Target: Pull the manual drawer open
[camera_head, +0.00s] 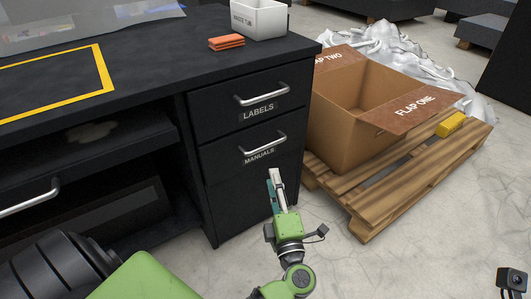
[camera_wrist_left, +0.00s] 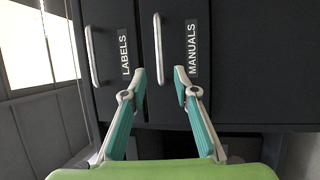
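The manuals drawer (camera_head: 225,152) is the lower labelled drawer of the black desk. It looks shut, its front in line with the one above. Its silver bar handle (camera_head: 265,143) is above the MANUALS label. In the left wrist view the handle (camera_wrist_left: 157,48) shows upright, just beyond the gap between my fingertips. My left gripper (camera_head: 275,176) is below and in front of this handle in the head view. In the left wrist view my left gripper (camera_wrist_left: 160,76) is open, with nothing between its fingers. Contact with the handle does not show. My right gripper is not in view.
The labels drawer (camera_head: 217,94) sits above, shut, with its own handle (camera_head: 262,94). A cardboard box (camera_head: 335,130) stands on a wooden pallet (camera_head: 372,222) right of the desk. A white bin (camera_head: 259,18) and orange item (camera_head: 227,42) rest on top. Floor in front is clear.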

